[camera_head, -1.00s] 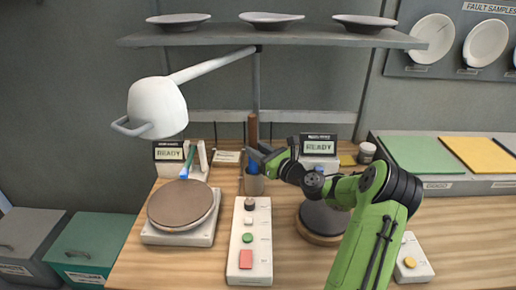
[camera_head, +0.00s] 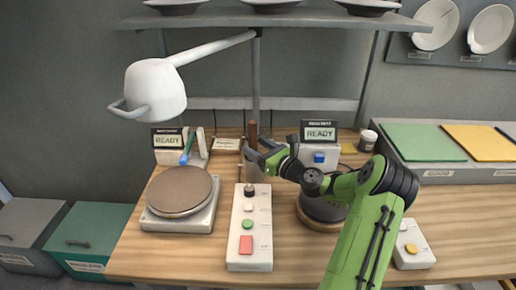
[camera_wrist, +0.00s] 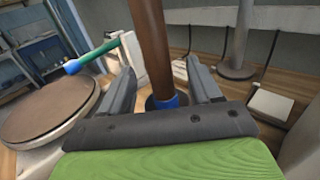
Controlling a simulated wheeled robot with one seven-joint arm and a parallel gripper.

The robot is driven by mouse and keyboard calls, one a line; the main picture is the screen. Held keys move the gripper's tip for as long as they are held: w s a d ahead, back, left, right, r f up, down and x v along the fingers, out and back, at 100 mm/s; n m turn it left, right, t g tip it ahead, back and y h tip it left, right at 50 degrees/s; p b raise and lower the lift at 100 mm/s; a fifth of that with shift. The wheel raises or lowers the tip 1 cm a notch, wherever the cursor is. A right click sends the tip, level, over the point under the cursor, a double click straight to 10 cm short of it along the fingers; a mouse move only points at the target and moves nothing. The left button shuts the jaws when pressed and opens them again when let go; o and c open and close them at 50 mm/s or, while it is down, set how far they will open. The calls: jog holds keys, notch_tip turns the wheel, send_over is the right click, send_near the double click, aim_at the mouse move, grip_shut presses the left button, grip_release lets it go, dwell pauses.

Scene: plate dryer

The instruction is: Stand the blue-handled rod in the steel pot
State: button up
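The rod (camera_head: 252,131) is a brown shaft with a blue part low down. It stands upright at the steel pot (camera_head: 252,173), a small grey cylinder behind the button strip. In the wrist view the rod (camera_wrist: 153,48) rises between my two fingers, and its blue band sits at the pot's dark mouth. My gripper (camera_wrist: 163,70) is open, with a gap on each side of the rod. In the head view my gripper (camera_head: 256,151) is at the rod just above the pot and hides the blue part.
A green stick with a blue end (camera_head: 187,148) leans by the left READY device, behind a round brown plate (camera_head: 180,190). A white button strip (camera_head: 249,235) lies in front of the pot. A dark round stand (camera_head: 322,208) is to its right. A white lamp (camera_head: 155,88) hangs above left.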

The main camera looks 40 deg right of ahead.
jog(key=s+d+p, duration=0.2)
jog(key=s, duration=1.3)
jog(key=shift+s+d+f, duration=0.15)
jog(key=shift+s, duration=0.15)
